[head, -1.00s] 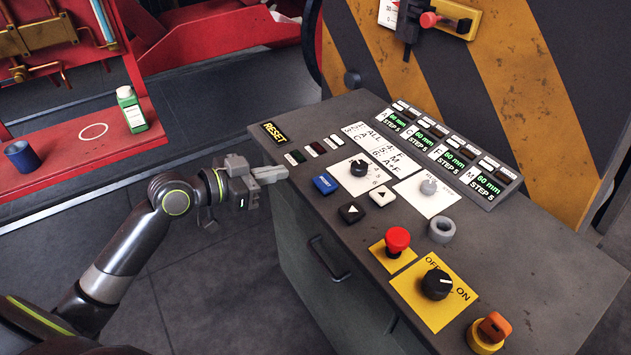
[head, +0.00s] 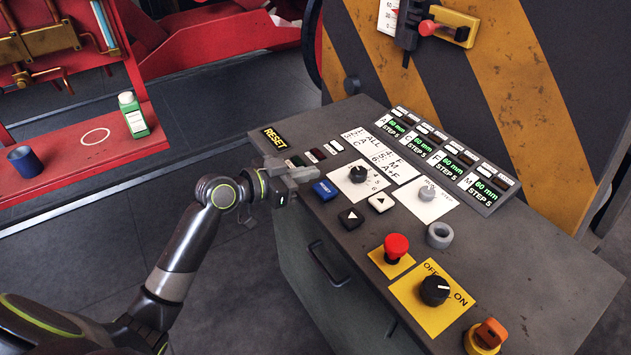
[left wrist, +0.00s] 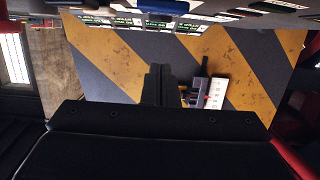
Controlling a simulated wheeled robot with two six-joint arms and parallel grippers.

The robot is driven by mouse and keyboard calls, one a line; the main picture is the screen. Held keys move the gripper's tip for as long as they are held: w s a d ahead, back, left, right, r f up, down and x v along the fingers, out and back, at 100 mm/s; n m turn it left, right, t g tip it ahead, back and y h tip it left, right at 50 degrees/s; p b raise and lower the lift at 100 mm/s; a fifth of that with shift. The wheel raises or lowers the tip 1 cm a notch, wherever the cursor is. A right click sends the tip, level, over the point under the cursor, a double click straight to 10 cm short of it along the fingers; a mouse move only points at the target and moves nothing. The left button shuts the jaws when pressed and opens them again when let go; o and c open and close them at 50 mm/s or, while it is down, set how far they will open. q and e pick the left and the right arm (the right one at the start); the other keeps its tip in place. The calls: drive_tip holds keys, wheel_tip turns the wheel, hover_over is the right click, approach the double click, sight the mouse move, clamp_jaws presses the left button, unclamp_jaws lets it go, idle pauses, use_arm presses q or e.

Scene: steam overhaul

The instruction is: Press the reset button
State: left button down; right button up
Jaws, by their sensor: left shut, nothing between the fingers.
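In the left wrist view, a blue button-like shape (left wrist: 162,6) shows at the top edge. My left gripper (head: 306,173) is shut and empty. Its fingertips are over the console's left edge, just behind the blue button in the head view, apparently above the panel. I cannot tell a clear gap or contact from the button. The shut fingers also show in the left wrist view (left wrist: 158,84). My right gripper is not in view.
Beside the blue button are a black arrow button (head: 351,217), a white arrow button (head: 380,202) and a black rotary knob (head: 358,174). A red mushroom button (head: 396,246) and an OFF/ON switch (head: 434,290) are nearer. A striped panel (head: 500,80) stands behind the console.

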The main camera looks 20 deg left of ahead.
sight(325, 190)
use_arm(q)
drive_tip(key=x, duration=0.2)
drive_tip(key=shift+w+d+f, duration=0.25)
drive_tip(key=shift+f, duration=0.1)
wheel_tip(325, 190, down, 2)
drive_tip(key=shift+f+p, duration=0.2)
drive_tip(key=shift+p, duration=0.1)
drive_tip(key=shift+a+f, duration=0.1)
drive_tip(key=shift+f, duration=0.45)
